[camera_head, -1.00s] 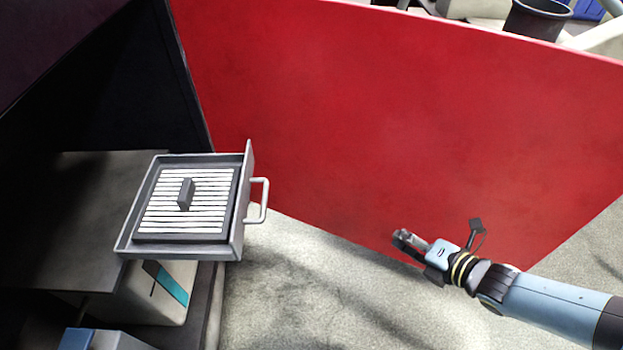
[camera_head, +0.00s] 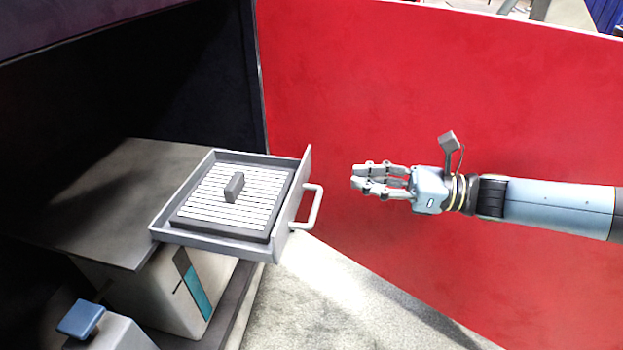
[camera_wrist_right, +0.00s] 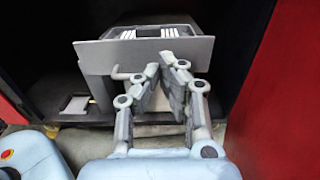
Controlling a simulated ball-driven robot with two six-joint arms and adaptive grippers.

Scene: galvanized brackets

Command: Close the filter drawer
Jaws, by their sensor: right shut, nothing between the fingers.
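The filter drawer (camera_head: 180,222) is a grey metal tray pulled out from a dark cabinet. A striped white filter (camera_head: 215,195) with a dark block on top lies in it. Its front plate (camera_head: 293,200) carries a bar handle (camera_head: 313,208) on the right. My right gripper (camera_head: 356,180) is shut and empty, to the right of the handle and apart from it, pointing at the drawer front. In the right wrist view the front plate (camera_wrist_right: 120,55) is ahead of the fingers (camera_wrist_right: 170,68), and the handle is partly hidden behind them. My left gripper is not in view.
A red panel (camera_head: 440,110) stands behind my right arm. Below the drawer is a white box (camera_head: 165,285) with a teal stripe, and a blue-topped block (camera_head: 80,319) is at the lower left. The space between gripper and handle is clear.

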